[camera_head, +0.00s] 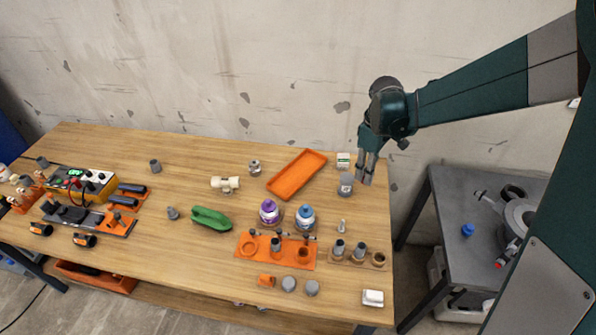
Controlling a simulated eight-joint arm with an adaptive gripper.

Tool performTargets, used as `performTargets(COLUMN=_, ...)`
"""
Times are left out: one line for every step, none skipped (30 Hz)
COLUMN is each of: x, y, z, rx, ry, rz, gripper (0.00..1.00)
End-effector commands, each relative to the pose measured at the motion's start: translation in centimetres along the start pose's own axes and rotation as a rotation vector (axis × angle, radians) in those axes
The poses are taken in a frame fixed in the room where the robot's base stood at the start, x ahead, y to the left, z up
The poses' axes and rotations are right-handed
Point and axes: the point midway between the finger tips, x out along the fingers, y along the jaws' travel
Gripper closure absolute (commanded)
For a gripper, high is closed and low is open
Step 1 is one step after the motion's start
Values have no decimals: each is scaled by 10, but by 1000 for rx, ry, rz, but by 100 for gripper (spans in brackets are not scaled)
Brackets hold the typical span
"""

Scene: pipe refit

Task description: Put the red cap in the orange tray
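The orange tray (297,174) lies empty near the back of the wooden table, turned at a slant. I cannot make out a red cap for certain; a small red spot (498,265) shows by the grey device on the side table, too small to identify. My gripper (366,181) points down at the table's right end, right of the tray and beside a grey-lidded jar (346,185). Its two fingers look close together, with nothing visible between them. The view does not show clearly how far they are apart.
A blue cap (467,230) lies on the grey side table (448,188). Purple (269,212) and blue (305,217) bottles stand in front of the tray, behind an orange fixture (260,255). A white-green box (343,160) stands right of the tray. The back-left tabletop is mostly clear.

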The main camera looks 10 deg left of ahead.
Motion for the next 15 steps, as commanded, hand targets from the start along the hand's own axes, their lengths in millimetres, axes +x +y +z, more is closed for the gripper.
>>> performTargets(x=0, y=2, z=-8, rx=0, ry=0, rz=0, gripper=87)
performTargets(x=-1, y=3, z=-13, rx=1, ry=0, rz=0, gripper=87)
performTargets(x=-1, y=4, z=-19, rx=3, ry=0, rz=0, gripper=87)
performTargets(x=-1, y=5, z=-24, rx=5, ry=0, rz=0, gripper=87)
performTargets(x=-1, y=6, z=-30, rx=7, ry=0, rz=0, gripper=87)
performTargets(x=-1, y=8, z=-38, rx=9, ry=0, rz=0, gripper=87)
performTargets(x=-2, y=9, z=-44, rx=11, ry=0, rz=0, gripper=87)
performTargets(x=-2, y=10, z=-52, rx=13, ry=0, rz=0, gripper=87)
performTargets(x=-2, y=12, z=-62, rx=16, ry=0, rz=0, gripper=87)
performTargets(x=-3, y=13, z=-72, rx=18, ry=0, rz=0, gripper=87)
performTargets(x=-3, y=14, z=-80, rx=22, ry=0, rz=0, gripper=87)
performTargets(x=-3, y=15, z=-92, rx=26, ry=0, rz=0, gripper=87)
performTargets(x=-3, y=16, z=-102, rx=28, ry=0, rz=0, gripper=87)
performTargets(x=-3, y=16, z=-111, rx=32, ry=0, rz=0, gripper=87)
performTargets(x=-3, y=17, z=-124, rx=36, ry=0, rz=0, gripper=87)
